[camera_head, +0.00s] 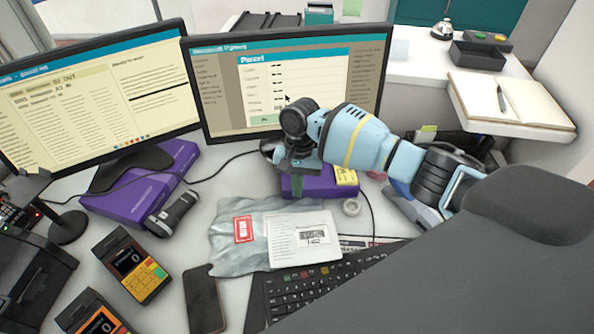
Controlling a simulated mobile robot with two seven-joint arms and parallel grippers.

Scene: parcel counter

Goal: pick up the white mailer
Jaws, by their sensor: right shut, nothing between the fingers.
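The white mailer (232,259) is a crumpled, pale grey-white plastic bag. It lies flat on the counter, left of centre, with a red-and-white sticker and a large white printed label on top. Its lower right edge lies by the keyboard. My right gripper (299,165) is beyond the mailer, above a purple box in front of the right monitor, and apart from the mailer. It is shut and empty; its fingertips show small and dark. My left gripper is not in view.
Purple boxes (125,203) sit under the monitors (290,75). A black keyboard (335,280), phone (204,300), handheld scanner (172,214) and card terminals (131,264) surround the mailer. An open notebook (515,100) rests on the side counter.

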